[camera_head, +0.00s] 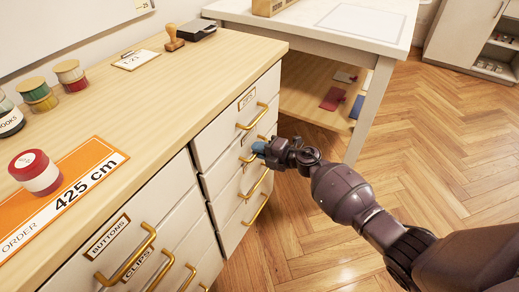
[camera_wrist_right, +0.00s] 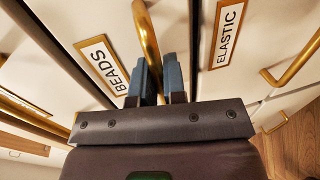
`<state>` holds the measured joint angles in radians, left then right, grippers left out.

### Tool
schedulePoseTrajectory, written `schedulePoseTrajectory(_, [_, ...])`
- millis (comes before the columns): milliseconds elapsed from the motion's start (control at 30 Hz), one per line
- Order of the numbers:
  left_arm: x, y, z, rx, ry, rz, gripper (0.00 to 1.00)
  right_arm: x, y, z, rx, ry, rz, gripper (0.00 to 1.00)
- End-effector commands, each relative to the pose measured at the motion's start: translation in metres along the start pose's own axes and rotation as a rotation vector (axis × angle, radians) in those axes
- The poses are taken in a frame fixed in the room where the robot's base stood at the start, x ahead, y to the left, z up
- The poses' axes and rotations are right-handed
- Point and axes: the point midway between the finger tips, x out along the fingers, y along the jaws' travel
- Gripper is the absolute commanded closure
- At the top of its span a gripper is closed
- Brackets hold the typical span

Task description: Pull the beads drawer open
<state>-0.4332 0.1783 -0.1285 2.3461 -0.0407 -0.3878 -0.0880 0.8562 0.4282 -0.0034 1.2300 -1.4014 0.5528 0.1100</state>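The beads drawer (camera_wrist_right: 82,75) is a white front with a brass-framed BEADS label (camera_wrist_right: 103,64) and a curved brass handle (camera_wrist_right: 148,38). In the head view it lies in the right column of the cabinet, below the top drawer, and looks flush with its neighbours. My right gripper (camera_head: 259,149) reaches it from the right. In the right wrist view its two blue fingers (camera_wrist_right: 160,85) stand close on either side of the handle's bar, with almost no gap, and look shut on it. The fingertips' contact is partly hidden. My left gripper is not in view.
The ELASTIC drawer label (camera_wrist_right: 227,33) and its handle (camera_wrist_right: 291,60) are beside the beads drawer. Other drawers, such as BUTTONS (camera_head: 107,236), have protruding handles. A white table (camera_head: 375,42) stands behind. The wooden floor (camera_head: 448,140) to the right is clear.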

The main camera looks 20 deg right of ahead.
Motion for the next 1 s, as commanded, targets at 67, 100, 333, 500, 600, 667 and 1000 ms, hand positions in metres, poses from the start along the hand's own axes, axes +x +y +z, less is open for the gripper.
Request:
schedulePoseTrajectory(67, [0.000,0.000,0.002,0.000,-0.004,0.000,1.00,0.000,0.000,0.000,0.000,0.000,0.000,1.00])
schedulePoseTrajectory(100, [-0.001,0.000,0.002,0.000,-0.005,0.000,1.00,0.000,0.000,0.000,0.000,0.000,0.000,1.00])
schedulePoseTrajectory(333, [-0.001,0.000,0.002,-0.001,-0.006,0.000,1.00,-0.002,0.000,0.000,0.000,0.000,0.000,1.00])
schedulePoseTrajectory(500, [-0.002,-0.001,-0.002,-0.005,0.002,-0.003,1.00,-0.015,-0.001,0.001,-0.002,-0.001,-0.001,1.00])
schedulePoseTrajectory(600, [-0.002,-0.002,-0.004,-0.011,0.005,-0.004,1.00,-0.030,-0.003,0.001,-0.003,-0.002,-0.001,1.00])
schedulePoseTrajectory(667, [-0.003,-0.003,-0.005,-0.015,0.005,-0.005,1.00,-0.042,-0.005,0.001,-0.002,-0.002,0.000,1.00])
schedulePoseTrajectory(1000, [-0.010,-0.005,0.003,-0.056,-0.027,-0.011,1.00,-0.131,-0.024,0.001,-0.003,-0.002,-0.001,1.00])
